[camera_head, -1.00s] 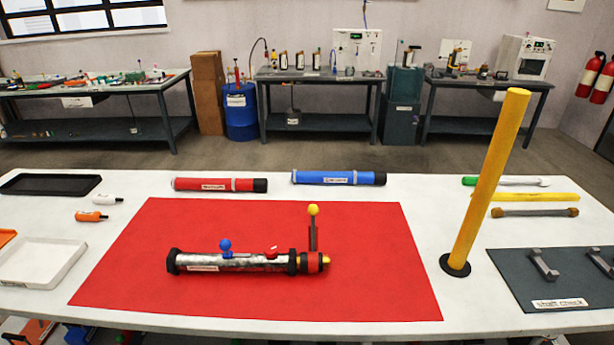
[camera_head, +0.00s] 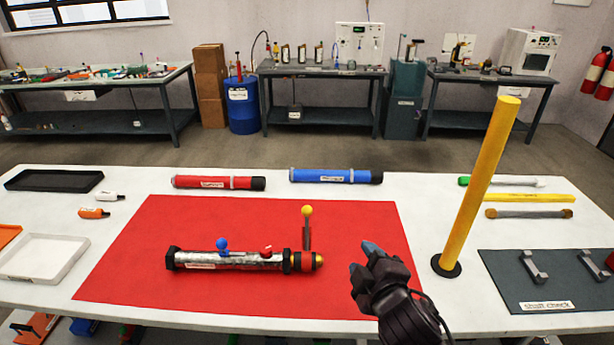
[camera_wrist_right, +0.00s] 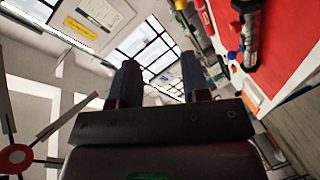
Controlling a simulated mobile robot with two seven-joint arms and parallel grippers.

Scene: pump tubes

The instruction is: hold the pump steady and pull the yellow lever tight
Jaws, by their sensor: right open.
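The pump (camera_head: 230,259) is a silver cylinder with black end collars, lying lengthwise on the red mat (camera_head: 130,290) in the head view. A lever with a yellow ball (camera_head: 307,211) stands upright at its right end. A blue knob (camera_head: 222,245) and a red knob (camera_head: 266,250) sit on top. My right gripper (camera_head: 368,262) is to the right of the pump, above the mat, apart from it. In the right wrist view its two fingers (camera_wrist_right: 160,85) are spread with nothing between them. Part of the pump (camera_wrist_right: 248,35) shows at the upper right there. My left gripper is not seen.
A tall yellow post (camera_head: 475,185) on a black base stands right of the mat. Red (camera_head: 218,182) and blue (camera_head: 335,176) tubes lie behind the mat. A dark pad (camera_head: 500,290) with grey brackets is at the right. A white tray (camera_head: 40,260) is at the left.

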